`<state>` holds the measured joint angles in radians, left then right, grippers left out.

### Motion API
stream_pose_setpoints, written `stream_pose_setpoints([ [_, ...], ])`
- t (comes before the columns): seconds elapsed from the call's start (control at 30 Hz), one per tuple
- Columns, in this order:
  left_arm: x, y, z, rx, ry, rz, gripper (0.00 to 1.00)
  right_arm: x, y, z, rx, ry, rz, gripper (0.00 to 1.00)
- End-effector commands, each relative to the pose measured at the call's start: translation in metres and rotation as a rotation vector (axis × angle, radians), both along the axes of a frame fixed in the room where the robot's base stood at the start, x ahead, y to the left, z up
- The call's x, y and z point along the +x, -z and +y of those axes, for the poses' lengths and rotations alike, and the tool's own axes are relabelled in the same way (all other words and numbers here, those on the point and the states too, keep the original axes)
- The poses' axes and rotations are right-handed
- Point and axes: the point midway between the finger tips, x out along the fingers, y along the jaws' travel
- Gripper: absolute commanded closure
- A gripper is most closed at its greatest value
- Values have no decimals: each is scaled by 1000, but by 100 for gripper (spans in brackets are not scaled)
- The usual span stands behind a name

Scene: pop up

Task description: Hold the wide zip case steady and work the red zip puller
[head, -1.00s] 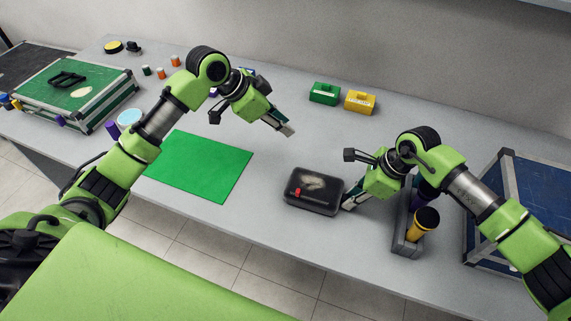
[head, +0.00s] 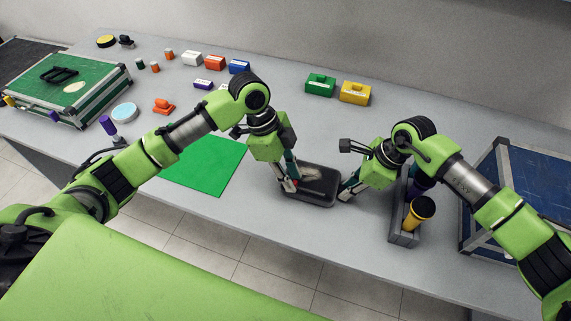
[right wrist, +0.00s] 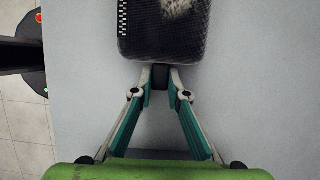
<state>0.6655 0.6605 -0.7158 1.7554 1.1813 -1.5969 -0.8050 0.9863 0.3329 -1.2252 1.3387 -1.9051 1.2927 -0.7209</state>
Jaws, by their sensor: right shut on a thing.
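The dark zip case (head: 312,199) lies flat on the table near its front edge. A pale worn patch shows on its lid. In the right wrist view the case (right wrist: 165,45) has a checkered zip strip along its left side. My right gripper (head: 345,194) is shut on the small black tab (right wrist: 160,77) at the case's right end. My left gripper (head: 289,187) points down at the left end of the case, where a bit of the red puller (head: 294,183) shows. The left fingers hide most of the puller, and whether they grip it is unclear.
A grey holder (head: 404,237) with a yellow-topped tool (head: 420,211) stands right of the case. A green mat (head: 215,172) lies to the left. Green (head: 320,85) and yellow (head: 355,92) blocks stand behind. A blue-topped crate (head: 530,190) stands at the far right.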

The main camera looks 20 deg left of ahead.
Motion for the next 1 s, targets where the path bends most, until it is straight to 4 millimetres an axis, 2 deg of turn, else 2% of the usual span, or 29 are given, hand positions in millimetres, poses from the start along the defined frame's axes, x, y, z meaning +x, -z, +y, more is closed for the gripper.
stream_pose_setpoints([
  [0.07, -1, 13, -5, -1, 0, 2, 78, 0, 1, -1, -2, 1, 1, 100],
  [0.17, 0, 11, -4, 0, 0, 0, 100, 0, 1, -1, -2, 1, 1, 100],
  [0.47, 0, 11, -8, -1, 0, 0, 100, 0, 1, -1, -2, 1, 1, 100],
  [1.0, 1, 11, -47, -2, 1, 0, 100, 0, 1, 0, -2, 0, 1, 100],
])
